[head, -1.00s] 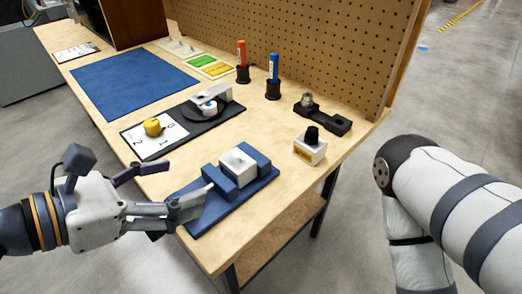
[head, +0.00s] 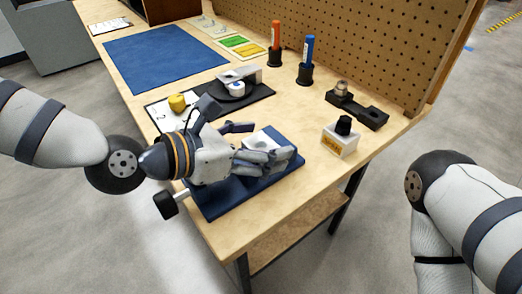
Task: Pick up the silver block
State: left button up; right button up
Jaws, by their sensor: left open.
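The silver block (head: 264,138), a pale block with a round hole in its top, sits between the raised blue jaws of a blue fixture (head: 222,208) near the table's front edge. My left gripper (head: 262,142) is open and empty. Its fingers reach over the fixture, one at the block's far left side and one across its near side. They hide the block's lower part and much of the fixture. I cannot tell whether they touch the block. My right arm shows at the right edge, but its gripper is out of view.
A white box with a black knob (head: 340,138) and a black bracket (head: 357,108) stand to the right. A dark plate (head: 262,92) with a white clamp and a yellow knob (head: 177,102) lie behind. Orange and blue markers stand by the pegboard (head: 370,50). A blue mat (head: 160,58) lies at the back left.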

pick_arm(q)
jog(key=c, duration=1.5)
